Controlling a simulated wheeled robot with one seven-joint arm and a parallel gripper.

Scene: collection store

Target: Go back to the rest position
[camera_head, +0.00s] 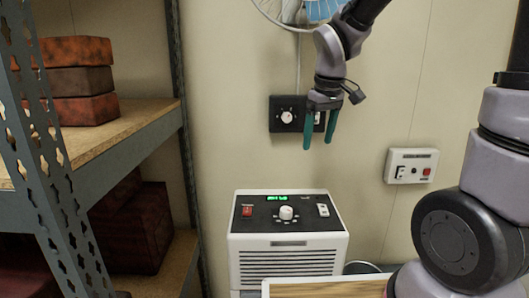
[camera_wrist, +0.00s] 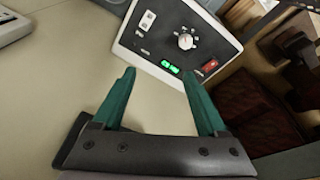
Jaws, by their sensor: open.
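My gripper (camera_head: 319,140) points down with its two green fingers apart and nothing between them. In the head view it hangs in front of the wall, above a white appliance (camera_head: 288,258). The appliance has a dark top panel with a white knob, a red switch, a white switch and a lit green display. In the wrist view my gripper (camera_wrist: 160,105) shows its fingers spread, with the appliance's panel (camera_wrist: 172,35) beyond the fingertips.
A metal shelf (camera_head: 100,150) with reddish-brown boxes (camera_head: 78,80) stands at the left. The wall carries a black dial box (camera_head: 286,117), a white switch box (camera_head: 411,166) and a fan (camera_head: 292,12). A wooden-topped surface (camera_head: 325,289) is at the bottom.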

